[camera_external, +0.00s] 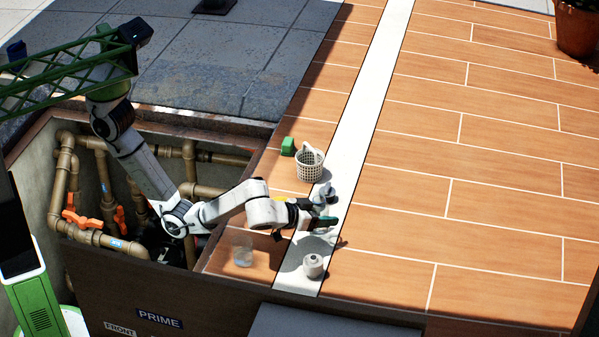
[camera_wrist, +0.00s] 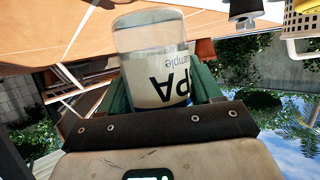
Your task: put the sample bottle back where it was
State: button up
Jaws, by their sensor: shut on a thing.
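The sample bottle (camera_wrist: 152,62) is a clear cylinder with a white label reading "PA sample", upside down in the wrist view. My gripper (camera_wrist: 157,88) is shut on it, with a green finger on either side. The end of the bottle toward the gripper is hidden. In the external view my gripper (camera_external: 322,222) is over the pale strip of the deck, beside the pit. The bottle is too small and covered there to make out clearly.
A pale round container (camera_external: 313,265) stands in front, and a clear container (camera_external: 242,252) by the pit edge.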

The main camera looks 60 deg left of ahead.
jog(key=shift+w+f+p, duration=0.1)
jog(key=shift+f+p, duration=0.45)
jog(key=shift+f, duration=1.05)
jog(key=shift+f, duration=0.15)
jog(key=o, duration=1.1)
jog(key=shift+o, duration=0.2)
jog(key=shift+r, duration=0.25)
jog(key=b+v, duration=0.1)
jog(key=v, duration=0.4)
jog(key=shift+d+r, duration=0.1)
jog(key=shift+r, duration=0.15)
notch_tip(320, 180, up, 6)
jog(key=b, duration=0.1)
jog(key=shift+r, duration=0.1)
